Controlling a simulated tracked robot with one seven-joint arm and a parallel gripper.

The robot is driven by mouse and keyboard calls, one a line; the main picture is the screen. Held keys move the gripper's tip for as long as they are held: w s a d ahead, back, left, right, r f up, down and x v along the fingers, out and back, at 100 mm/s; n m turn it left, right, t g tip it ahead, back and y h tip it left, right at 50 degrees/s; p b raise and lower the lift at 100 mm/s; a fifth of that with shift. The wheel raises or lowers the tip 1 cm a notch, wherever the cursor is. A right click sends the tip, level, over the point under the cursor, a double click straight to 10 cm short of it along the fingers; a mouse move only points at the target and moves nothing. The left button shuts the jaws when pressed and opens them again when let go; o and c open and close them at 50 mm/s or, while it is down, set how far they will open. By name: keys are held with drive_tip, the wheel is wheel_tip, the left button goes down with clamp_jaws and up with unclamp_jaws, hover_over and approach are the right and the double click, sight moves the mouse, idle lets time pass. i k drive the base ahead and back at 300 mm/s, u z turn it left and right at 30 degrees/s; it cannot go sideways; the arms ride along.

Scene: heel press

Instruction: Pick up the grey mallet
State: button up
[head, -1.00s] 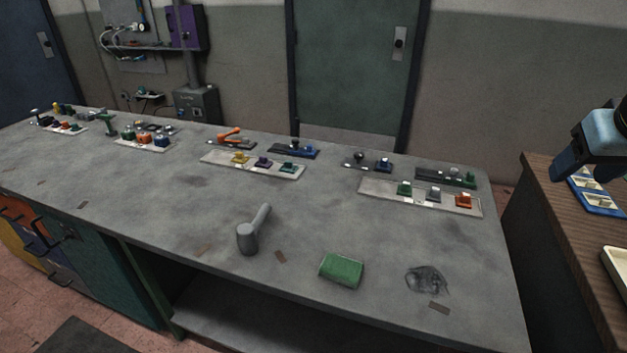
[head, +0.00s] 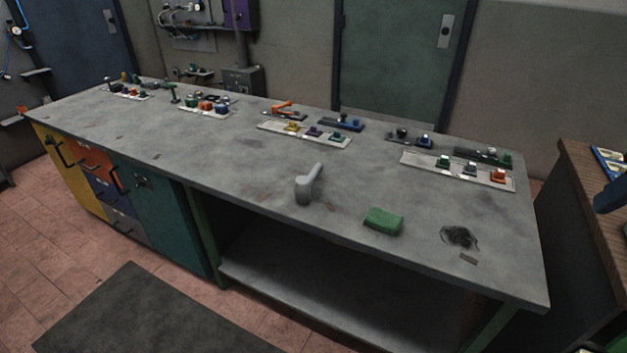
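The grey mallet (head: 306,187) rests on the grey workbench (head: 220,165), near its front edge, left of a green block. Its thick head is toward the front edge and its handle points back and to the right. Nothing touches it. Part of my arm shows at the far right edge, above the wooden side table. The fingers of my gripper are out of the picture, and the arm is well away from the mallet.
The green block (head: 383,221) and a dark tangled scribble-like patch (head: 459,236) are right of the mallet. Several strips with coloured knobs (head: 458,170) line the back. A wooden table (head: 590,205) stands at right. A dark mat (head: 150,315) lies on the floor in front.

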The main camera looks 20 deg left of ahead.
sight(303, 183)
drive_tip(key=u, duration=0.45)
drive_tip(key=i, duration=0.3)
drive_tip(key=u, duration=0.95)
